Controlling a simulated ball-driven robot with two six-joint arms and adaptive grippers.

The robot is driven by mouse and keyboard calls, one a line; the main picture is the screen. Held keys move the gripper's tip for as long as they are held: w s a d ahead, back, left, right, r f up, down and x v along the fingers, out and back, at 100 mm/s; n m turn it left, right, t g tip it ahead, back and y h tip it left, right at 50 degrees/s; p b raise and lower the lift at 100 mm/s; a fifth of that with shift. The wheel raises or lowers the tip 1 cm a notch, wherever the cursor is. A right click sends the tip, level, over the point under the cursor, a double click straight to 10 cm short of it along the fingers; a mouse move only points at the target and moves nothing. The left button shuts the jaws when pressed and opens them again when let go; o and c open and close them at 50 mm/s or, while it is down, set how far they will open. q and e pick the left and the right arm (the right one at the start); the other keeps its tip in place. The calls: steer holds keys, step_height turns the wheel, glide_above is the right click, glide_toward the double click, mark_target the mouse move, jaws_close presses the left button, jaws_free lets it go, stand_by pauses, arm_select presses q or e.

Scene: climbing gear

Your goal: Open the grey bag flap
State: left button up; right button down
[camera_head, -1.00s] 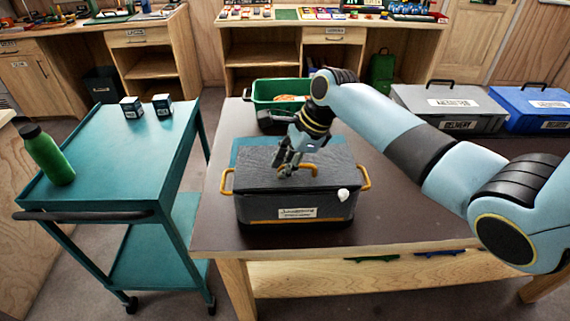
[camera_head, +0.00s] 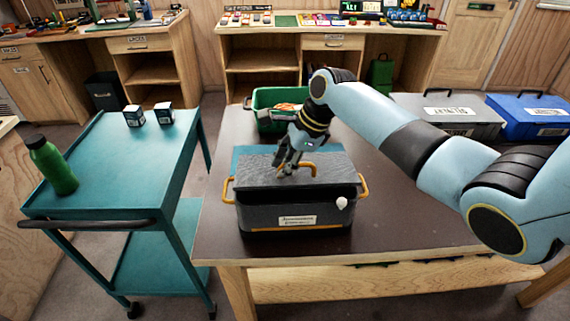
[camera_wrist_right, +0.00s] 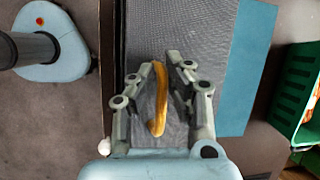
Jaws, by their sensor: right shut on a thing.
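The grey bag (camera_head: 292,216) sits on the dark table top, with orange side handles and a white label on its front. Its grey flap (camera_head: 255,174) is raised a little at the front, with a dark gap below it. My right gripper (camera_head: 287,167) is over the flap, shut on the orange flap handle (camera_head: 308,167). In the right wrist view, the fingers (camera_wrist_right: 163,65) stand on either side of the handle (camera_wrist_right: 159,100), above the flap (camera_wrist_right: 212,50). A small white piece (camera_head: 342,203) is at the bag's front right. My left gripper is out of view.
A green crate (camera_head: 265,98) stands behind the bag, with a blue-teal mat (camera_head: 240,153) between them. Grey (camera_head: 470,122) and blue (camera_head: 530,100) boxes stand at right. A teal cart (camera_head: 120,170) with a green bottle (camera_head: 52,165) stands left. The table's front right is clear.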

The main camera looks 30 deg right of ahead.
steer(key=shift+w+d+r+p, duration=0.3)
steer(key=shift+w+r, duration=0.2)
steer(key=shift+r, duration=0.15)
steer(key=c, duration=0.6)
jaws_free()
steer(key=shift+a+f, duration=0.1)
steer(key=shift+f, duration=0.05)
steer(key=shift+s, duration=0.1)
steer(key=shift+s+a+r, duration=0.15)
steer(key=shift+s+r, duration=0.15)
steer(key=shift+r, duration=0.55)
steer(key=shift+s+a+r, duration=0.2)
steer(key=shift+s+r, duration=0.05)
steer(key=shift+r, duration=0.55)
steer(key=shift+s+a+r, duration=0.15)
steer(key=shift+s+r, duration=0.15)
steer(key=shift+r, duration=0.55)
steer(key=shift+s+a+r, duration=0.55)
steer(key=shift+s+r, duration=0.1)
steer(key=shift+s, duration=0.2)
steer(key=shift+s+a+r, duration=0.5)
steer(key=shift+s+r, duration=0.2)
steer(key=shift+s, duration=0.15)
steer(key=shift+s+a+r, duration=0.55)
steer(key=shift+s+r, duration=0.1)
steer(key=shift+s, duration=0.2)
